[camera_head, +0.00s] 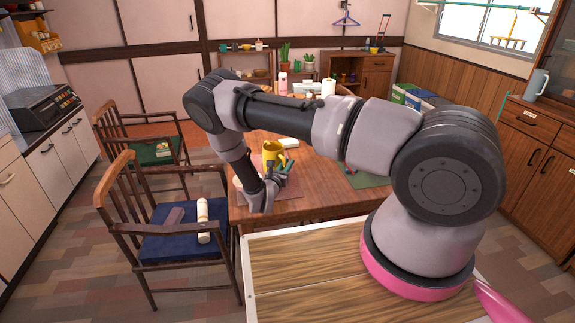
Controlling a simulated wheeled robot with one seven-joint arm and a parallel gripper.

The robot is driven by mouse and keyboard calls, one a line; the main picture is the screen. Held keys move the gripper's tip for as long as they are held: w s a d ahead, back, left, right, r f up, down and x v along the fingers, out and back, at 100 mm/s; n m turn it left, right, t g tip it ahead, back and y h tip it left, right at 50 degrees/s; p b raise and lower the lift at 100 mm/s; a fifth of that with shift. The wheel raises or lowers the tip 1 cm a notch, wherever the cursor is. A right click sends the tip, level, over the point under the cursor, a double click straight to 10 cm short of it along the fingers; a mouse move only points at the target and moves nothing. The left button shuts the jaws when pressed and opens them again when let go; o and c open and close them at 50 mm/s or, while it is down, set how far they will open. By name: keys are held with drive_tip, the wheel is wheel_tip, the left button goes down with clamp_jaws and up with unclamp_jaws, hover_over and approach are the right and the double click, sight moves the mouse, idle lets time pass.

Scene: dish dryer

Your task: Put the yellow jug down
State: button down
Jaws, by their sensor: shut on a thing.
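The yellow jug (271,152) is upright at the near left part of the wooden table (318,178). My gripper (281,170) is at the jug's near right side, shut on it. My wrist and fingers cover the jug's lower part. I cannot tell whether its base touches the table or hangs just above it.
A green mat (362,176) lies on the table to the right of the jug. A pink bottle (283,82) and a white roll (328,87) stand at the far side. A chair with a blue cushion (178,245) stands left of the table. Bare tabletop shows near the front edge.

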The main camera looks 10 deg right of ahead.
drive_tip(key=c, duration=1.3)
unclamp_jaws()
drive_tip(key=shift+f, duration=0.2)
drive_tip(key=o, duration=0.4)
drive_tip(key=shift+o, duration=0.2)
drive_tip(key=shift+r, duration=0.1)
